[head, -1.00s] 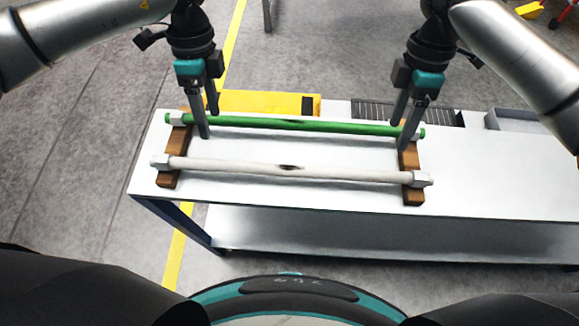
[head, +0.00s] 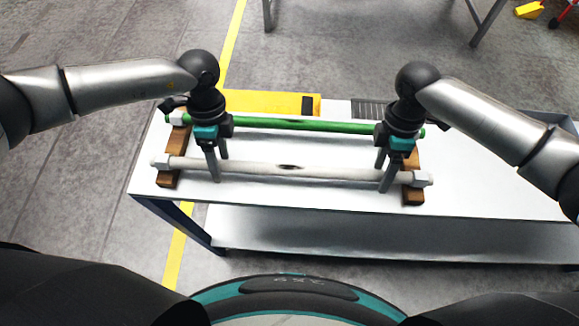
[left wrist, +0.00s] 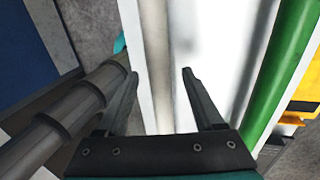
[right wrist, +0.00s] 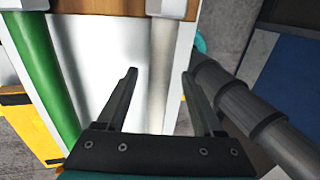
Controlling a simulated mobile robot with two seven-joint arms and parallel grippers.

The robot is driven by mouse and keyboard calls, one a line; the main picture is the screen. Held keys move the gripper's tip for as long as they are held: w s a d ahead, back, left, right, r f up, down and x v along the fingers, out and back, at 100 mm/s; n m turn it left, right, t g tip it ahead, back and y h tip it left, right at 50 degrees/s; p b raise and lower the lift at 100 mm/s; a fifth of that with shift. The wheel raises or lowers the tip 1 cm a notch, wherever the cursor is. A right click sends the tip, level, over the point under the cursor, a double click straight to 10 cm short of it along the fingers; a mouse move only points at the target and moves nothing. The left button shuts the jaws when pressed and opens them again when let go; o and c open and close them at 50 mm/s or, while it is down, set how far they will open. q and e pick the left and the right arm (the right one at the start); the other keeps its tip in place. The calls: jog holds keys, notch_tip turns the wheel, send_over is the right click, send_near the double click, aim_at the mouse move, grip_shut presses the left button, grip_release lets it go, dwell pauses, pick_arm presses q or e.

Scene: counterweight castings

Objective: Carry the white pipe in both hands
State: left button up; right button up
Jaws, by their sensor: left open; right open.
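The white pipe (head: 325,173) lies across two wooden blocks on the white table, with a light hex fitting at each end and a dark smudge near its middle. My left gripper (head: 219,170) is open over the pipe's left part. In the left wrist view the pipe (left wrist: 157,60) runs between the open fingers (left wrist: 160,85). My right gripper (head: 382,172) is open over the pipe's right part. In the right wrist view the pipe (right wrist: 160,75) lies between the open fingers (right wrist: 158,85), nearer the right one. I see no finger closed on it.
A green pipe (head: 290,124) lies parallel behind the white one on the same blocks, left block (head: 168,179) and right block (head: 413,197). The white table (head: 490,190) is bare to the right. A yellow item (head: 270,102) and a dark grate (head: 370,109) are at the back.

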pick_arm(q)
grip_shut()
pick_arm(e)
grip_shut()
pick_arm(q)
jog(key=shift+r, duration=0.1)
pick_arm(e)
jog(key=shift+w+r, duration=0.1)
dwell(0.9)
